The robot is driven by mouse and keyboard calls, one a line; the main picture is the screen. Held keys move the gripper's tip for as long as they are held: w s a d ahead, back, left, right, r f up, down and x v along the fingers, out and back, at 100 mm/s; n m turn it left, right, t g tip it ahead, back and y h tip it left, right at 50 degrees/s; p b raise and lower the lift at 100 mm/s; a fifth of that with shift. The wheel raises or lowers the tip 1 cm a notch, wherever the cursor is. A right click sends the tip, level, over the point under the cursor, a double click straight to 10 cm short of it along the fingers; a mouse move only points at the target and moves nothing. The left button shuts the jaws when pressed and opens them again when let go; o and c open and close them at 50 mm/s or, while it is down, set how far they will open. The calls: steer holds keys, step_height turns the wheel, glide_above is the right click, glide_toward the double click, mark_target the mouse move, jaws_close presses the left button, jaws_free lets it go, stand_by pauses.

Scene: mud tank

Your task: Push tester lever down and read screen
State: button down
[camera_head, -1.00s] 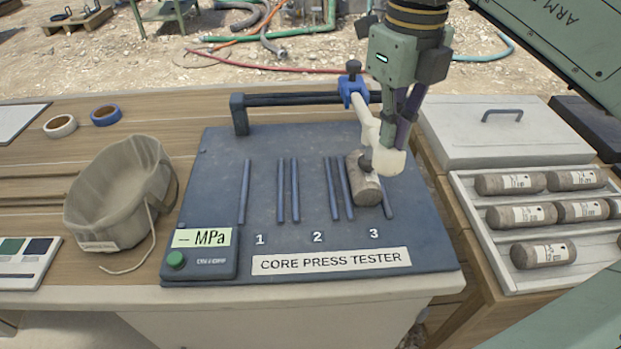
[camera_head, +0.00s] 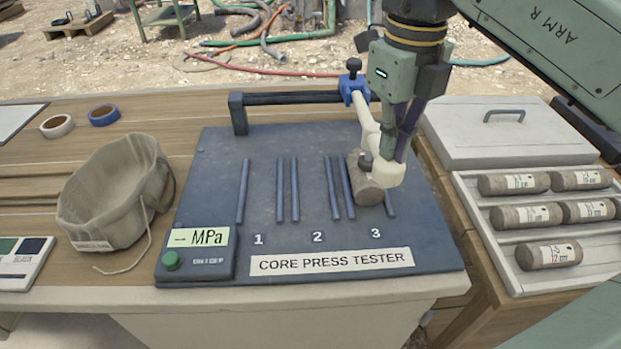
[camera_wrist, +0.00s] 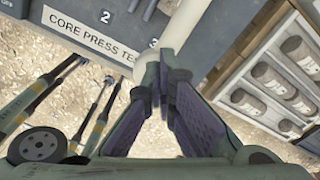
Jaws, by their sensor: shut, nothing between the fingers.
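The core press tester (camera_head: 270,210) is a dark slab on the bench with slots 1, 2 and 3. A core (camera_head: 364,190) lies at slot 3. The cream lever (camera_head: 370,125) slopes from a blue clamp on the rear bar down to the core, its thick end resting over it. My gripper (camera_head: 393,155) is shut and empty, against or just behind the lever's thick end; exact contact is unclear. In the wrist view, the closed fingers (camera_wrist: 160,85) meet beside the lever (camera_wrist: 187,30). The screen (camera_head: 198,237) shows a small, unreadable mark before "MPa".
A grey cloth bag (camera_head: 115,200) stands left of the tester, with tape rolls (camera_head: 104,115) behind it. A core tray (camera_head: 490,262) with several labelled cores is at the right, a lidded grey box (camera_head: 470,140) behind it. The left part of the tester is clear.

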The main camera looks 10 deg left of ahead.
steer(key=shift+f, duration=0.5)
steer(key=shift+f+b, duration=0.2)
steer(key=shift+b, duration=0.2)
steer(key=shift+r, duration=0.1)
stand_by(0.4)
step_height(320, 180, up, 13)
steer(key=w+p, duration=0.1)
steer(key=p, duration=0.8)
steer(key=shift+a+p, duration=0.15)
steer(key=shift+p, duration=0.2)
